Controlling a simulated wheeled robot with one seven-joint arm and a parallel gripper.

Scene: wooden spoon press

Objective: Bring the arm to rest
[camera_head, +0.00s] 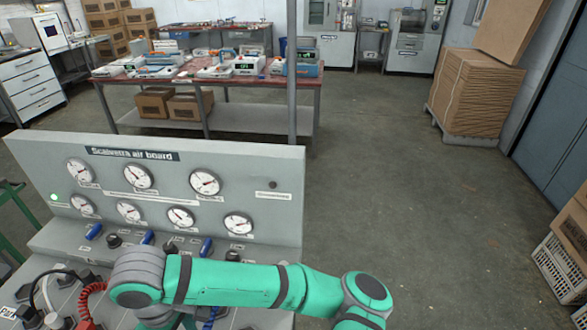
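My green arm (235,281) stretches across the lower part of the view, in front of a grey panel labelled "Scalvetta air board" (235,160). It runs from a grey joint at the left to a joint at the lower right, where it leaves the bottom of the picture. My gripper is not in view, so I cannot see whether it is open or holds anything. The arm hides part of the panel's lower ledge.
The board carries several round gauges (139,176), blue levers (206,247) and black knobs. A red coiled hose (90,300) is at lower left. A workbench (125,77) with instruments stands behind. Stacked cardboard (464,95) and a crate (557,270) are at right. The floor (420,190) between is clear.

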